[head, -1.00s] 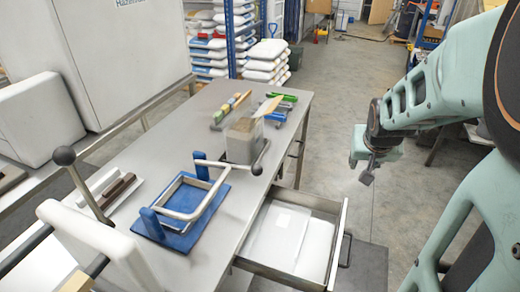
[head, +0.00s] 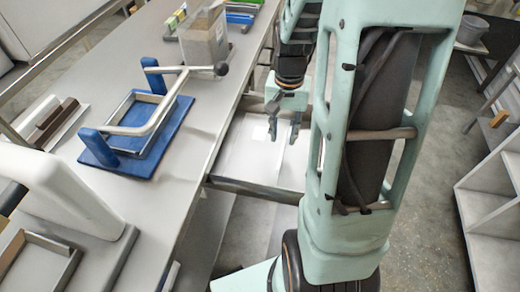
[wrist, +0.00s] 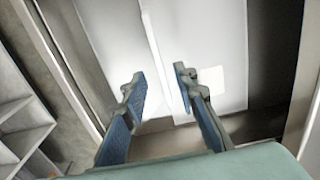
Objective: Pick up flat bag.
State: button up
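White flat bags lie side by side in the open drawer (head: 262,191) under the table. In the head view the flat bag with a pale label (head: 240,150) is on the left, partly visible left of my gripper (head: 283,137). In the wrist view this labelled flat bag (wrist: 207,38) is on the right and a second plain white bag (wrist: 108,35) is on the left, with a narrow gap between them. My gripper (wrist: 160,88) is open and empty, fingers pointing into the drawer above the bags. I cannot tell whether the fingertips touch anything.
The metal table (head: 205,115) runs beside the drawer and carries a blue frame press (head: 130,148) and a grey container (head: 204,38). A white shelf unit (head: 490,190) stands at right. Floor between is partly clear.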

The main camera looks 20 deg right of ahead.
aim_at(282, 148)
notch_tip(282, 148, down, 6)
jog(key=shift+d+r+b, duration=0.1)
jog(key=shift+r+b, duration=0.05)
jog(key=shift+b, duration=0.5)
jog(key=shift+c, duration=0.3)
grip_shut()
